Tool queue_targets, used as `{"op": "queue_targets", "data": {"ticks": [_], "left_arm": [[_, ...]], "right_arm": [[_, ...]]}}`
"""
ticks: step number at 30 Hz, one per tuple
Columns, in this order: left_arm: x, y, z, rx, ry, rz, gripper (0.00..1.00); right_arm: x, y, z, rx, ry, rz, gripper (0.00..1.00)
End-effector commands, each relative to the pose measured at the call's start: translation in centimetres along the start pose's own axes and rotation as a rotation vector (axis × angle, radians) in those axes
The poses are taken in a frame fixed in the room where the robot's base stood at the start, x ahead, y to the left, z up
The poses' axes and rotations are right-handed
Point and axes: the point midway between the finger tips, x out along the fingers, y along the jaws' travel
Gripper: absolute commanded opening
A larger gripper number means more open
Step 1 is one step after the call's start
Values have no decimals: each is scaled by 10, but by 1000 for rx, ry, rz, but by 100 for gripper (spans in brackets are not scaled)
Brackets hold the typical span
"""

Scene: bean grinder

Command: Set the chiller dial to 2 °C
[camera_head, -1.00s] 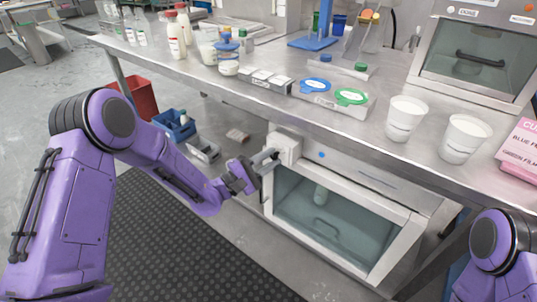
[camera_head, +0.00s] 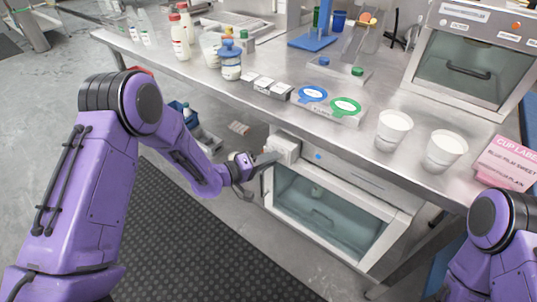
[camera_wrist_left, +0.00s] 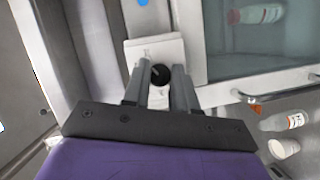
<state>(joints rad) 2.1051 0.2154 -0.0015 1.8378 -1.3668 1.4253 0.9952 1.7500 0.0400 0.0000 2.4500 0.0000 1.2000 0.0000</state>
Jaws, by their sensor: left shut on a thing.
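The chiller (camera_head: 345,178) is a white-framed cabinet with a glass door under the bench. A white control box (camera_head: 286,150) sits at its upper left corner. It also shows in the left wrist view (camera_wrist_left: 146,50). The dial (camera_wrist_left: 160,72) is a dark round knob on that box. My left gripper (camera_head: 269,159) reaches it from the left. In the left wrist view its two grey fingers (camera_wrist_left: 160,82) stand on either side of the dial, shut on it. The dial's marks are too small to read. My right gripper is out of view.
The steel bench (camera_head: 345,137) runs above the chiller, with white cups (camera_head: 392,130), pink label boxes (camera_head: 508,160) and bottles on it. Bottles show behind the chiller glass (camera_wrist_left: 258,15). A black mat (camera_head: 200,235) covers the floor in front.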

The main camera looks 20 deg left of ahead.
Motion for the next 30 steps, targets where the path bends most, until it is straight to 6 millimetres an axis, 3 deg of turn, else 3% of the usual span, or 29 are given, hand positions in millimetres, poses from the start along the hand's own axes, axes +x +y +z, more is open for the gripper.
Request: {"op": "queue_targets", "data": {"ticks": [12, 29, 30], "left_arm": [[0, 1, 0, 180, 1, -76, 0], [0, 0, 0, 210, 2, -88, 0], [0, 0, 0, 210, 2, -88, 30]], "right_arm": [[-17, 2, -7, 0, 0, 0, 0], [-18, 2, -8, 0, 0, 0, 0], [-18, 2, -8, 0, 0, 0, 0]]}}
